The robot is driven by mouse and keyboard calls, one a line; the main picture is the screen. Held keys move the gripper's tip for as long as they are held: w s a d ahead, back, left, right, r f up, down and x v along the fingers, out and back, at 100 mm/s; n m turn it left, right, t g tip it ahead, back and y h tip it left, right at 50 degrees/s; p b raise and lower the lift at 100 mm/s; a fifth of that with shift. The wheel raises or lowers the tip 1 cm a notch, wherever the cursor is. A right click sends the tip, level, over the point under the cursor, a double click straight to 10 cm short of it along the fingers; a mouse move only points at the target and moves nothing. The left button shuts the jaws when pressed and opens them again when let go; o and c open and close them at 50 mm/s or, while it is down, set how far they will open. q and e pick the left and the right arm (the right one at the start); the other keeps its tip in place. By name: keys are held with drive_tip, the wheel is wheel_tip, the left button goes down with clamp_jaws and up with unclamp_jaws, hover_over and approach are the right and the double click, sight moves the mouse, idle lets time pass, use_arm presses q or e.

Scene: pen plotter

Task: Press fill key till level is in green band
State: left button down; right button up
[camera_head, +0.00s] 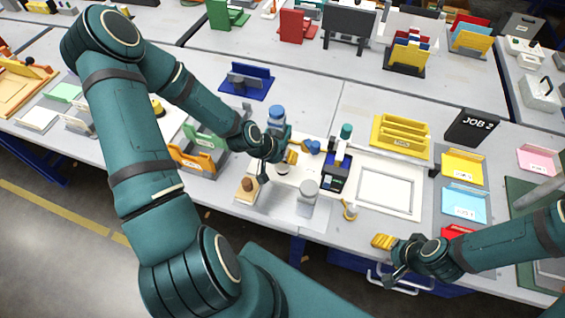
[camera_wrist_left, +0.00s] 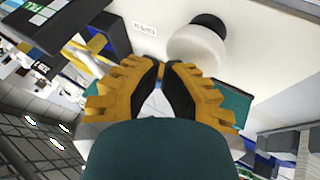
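My left gripper (camera_head: 291,157) is over the pale work area, beside a dark device with a small display (camera_head: 335,175). In the left wrist view its yellow fingers (camera_wrist_left: 163,68) have their black-padded tips almost together, with nothing visible between them. A white round part with a black top (camera_wrist_left: 198,45) lies just beyond the fingertips, apart from them as far as I can tell. A small label with unreadable text (camera_wrist_left: 144,27) is beside it. I cannot make out a level or green band, nor identify the fill key. My right gripper (camera_head: 386,246) hangs by the table's front edge.
A blue-capped bottle (camera_head: 277,113) stands behind my left gripper. A grey-lidded jar (camera_head: 307,193) and a brown-topped piece (camera_head: 248,186) stand nearer the front. A white frame (camera_head: 388,191) lies right of the device, below a yellow rack (camera_head: 401,135).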

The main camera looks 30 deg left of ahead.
sight(288, 164)
use_arm(q)
drive_tip(key=shift+f+b, duration=0.5)
drive_tip(key=shift+f, duration=0.15)
use_arm(e)
drive_tip(key=shift+f, duration=0.55)
use_arm(q)
drive_tip(key=shift+r, duration=0.1)
use_arm(e)
drive_tip(key=shift+r, duration=0.1)
use_arm(q)
drive_tip(key=shift+r+p, duration=0.85)
drive_tip(key=shift+r, duration=0.2)
use_arm(e)
drive_tip(key=shift+r, duration=0.8)
use_arm(q)
drive_tip(key=shift+r, duration=0.1)
drive_tip(key=shift+r+p, duration=2)
drive_tip(key=shift+r, duration=0.45)
use_arm(e)
drive_tip(key=shift+r, duration=2)
drive_tip(key=shift+f, duration=0.1)
